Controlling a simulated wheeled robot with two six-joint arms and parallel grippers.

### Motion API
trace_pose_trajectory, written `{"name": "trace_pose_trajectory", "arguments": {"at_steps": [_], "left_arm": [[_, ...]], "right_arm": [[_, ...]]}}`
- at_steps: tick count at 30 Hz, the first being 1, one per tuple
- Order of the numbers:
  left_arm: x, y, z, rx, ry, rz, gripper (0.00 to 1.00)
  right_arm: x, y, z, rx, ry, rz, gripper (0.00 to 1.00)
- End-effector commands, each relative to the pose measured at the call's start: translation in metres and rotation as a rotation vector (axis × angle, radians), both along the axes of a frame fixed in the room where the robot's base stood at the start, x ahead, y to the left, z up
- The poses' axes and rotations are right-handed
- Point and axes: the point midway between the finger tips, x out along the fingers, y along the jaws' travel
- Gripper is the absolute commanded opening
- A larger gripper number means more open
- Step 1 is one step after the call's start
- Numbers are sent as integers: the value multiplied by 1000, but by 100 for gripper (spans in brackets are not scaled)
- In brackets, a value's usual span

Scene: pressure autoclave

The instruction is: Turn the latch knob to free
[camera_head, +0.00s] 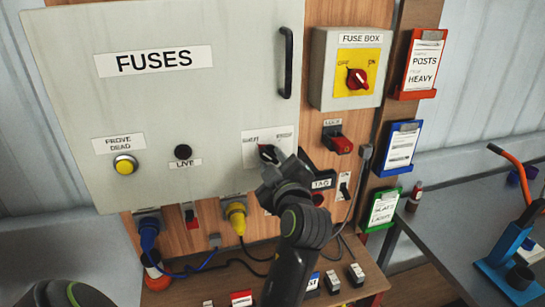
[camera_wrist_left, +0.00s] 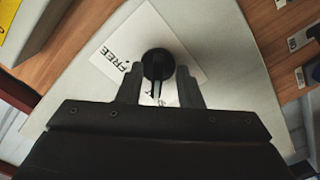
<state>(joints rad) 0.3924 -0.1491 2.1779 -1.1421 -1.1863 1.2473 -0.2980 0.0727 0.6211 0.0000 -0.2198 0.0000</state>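The latch knob (camera_head: 266,152) is black and sits on a white label plate (camera_head: 255,136) at the lower right of the grey FUSES door (camera_head: 230,75). In the left wrist view the round knob (camera_wrist_left: 158,63) has a narrow bar that points down between my fingers, and the word FREE (camera_wrist_left: 111,65) shows left of it. My left gripper (camera_wrist_left: 159,84) is open, one finger on each side of the knob's bar, with gaps visible. In the head view the same gripper (camera_head: 272,168) partly covers the knob. My right gripper is not in view.
A black door handle (camera_head: 286,62) stands above the knob. The fuse box (camera_head: 348,68), a red lock (camera_head: 338,139) and a TAG plate (camera_head: 321,183) are close on the right. A yellow plug (camera_head: 236,216) and cables hang below the door.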

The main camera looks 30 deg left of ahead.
Motion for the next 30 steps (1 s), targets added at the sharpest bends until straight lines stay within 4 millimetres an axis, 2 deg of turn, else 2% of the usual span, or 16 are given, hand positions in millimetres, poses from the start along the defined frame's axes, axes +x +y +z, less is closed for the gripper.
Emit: {"name": "trace_pose_trajectory", "arguments": {"at_steps": [5,12,13,23,30], "left_arm": [[0,0,0,0,0,0,33],[0,0,0,0,0,0,1],[0,0,0,0,0,0,0],[0,0,0,10,10,-1,0],[0,0,1,74,85,-1,0]], "right_arm": [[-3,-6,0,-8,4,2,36],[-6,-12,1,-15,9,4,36],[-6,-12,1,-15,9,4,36],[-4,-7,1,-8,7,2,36],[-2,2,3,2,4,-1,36]]}}
